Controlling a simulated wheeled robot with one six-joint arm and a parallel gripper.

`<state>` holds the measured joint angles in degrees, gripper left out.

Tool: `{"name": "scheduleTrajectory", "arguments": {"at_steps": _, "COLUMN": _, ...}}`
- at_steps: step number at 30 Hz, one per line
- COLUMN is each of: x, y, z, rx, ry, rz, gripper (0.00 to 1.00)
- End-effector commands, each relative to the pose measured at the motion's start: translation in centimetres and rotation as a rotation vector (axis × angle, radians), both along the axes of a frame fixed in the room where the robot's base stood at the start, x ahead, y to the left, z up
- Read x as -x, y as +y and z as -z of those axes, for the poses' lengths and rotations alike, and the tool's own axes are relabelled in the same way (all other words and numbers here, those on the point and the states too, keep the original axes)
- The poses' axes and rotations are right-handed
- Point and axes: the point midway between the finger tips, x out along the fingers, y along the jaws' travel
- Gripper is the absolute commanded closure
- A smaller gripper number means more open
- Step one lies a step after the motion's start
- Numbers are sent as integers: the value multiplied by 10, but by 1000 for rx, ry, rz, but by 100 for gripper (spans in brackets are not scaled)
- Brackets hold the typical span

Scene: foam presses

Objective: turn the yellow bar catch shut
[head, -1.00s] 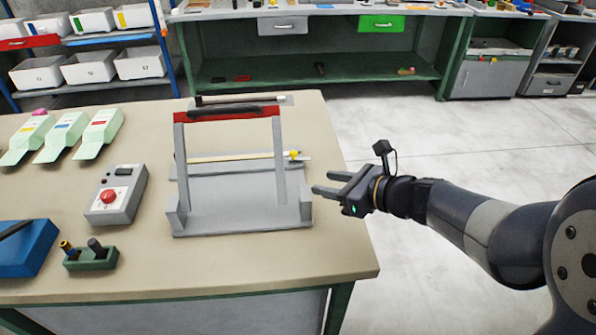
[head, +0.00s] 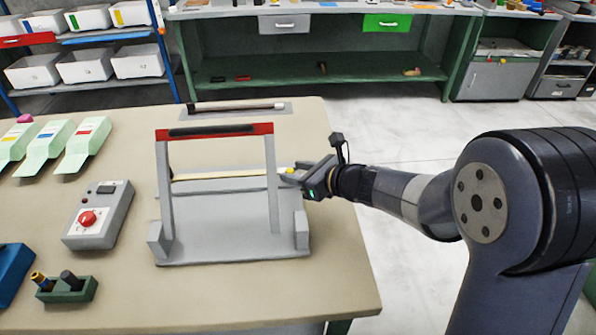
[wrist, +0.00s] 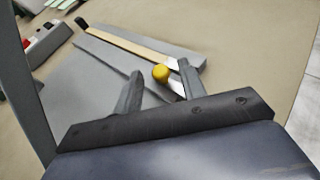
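The yellow catch knob (head: 289,171) is at the right end of a pale strip on the grey press (head: 200,246). In the wrist view the round yellow knob (wrist: 160,73) shows near the fingertips, with a small bright metal piece beside it. My gripper (head: 289,177) reaches in from the right at the press's right side. In the wrist view its two fingers (wrist: 160,67) are apart, with the knob seen in the gap between them. I cannot tell whether a finger touches it. The fingers hide part of the catch.
The press's upright frame with a red and black top bar (head: 214,131) stands left of my gripper. The table's right edge lies below my arm.

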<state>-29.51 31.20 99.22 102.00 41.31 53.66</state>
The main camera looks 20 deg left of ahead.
Motion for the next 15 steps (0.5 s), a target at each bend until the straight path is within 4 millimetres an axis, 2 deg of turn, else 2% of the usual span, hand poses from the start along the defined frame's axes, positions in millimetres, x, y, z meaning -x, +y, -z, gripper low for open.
{"name": "scheduleTrajectory", "arguments": {"at_steps": 6, "x": 0, "y": 0, "z": 0, "rx": 0, "ry": 0, "rz": 0, "gripper": 61}}
{"name": "scheduleTrajectory", "arguments": {"at_steps": 15, "x": 0, "y": 0, "z": 0, "rx": 0, "ry": 1, "rz": 0, "gripper": 85}}
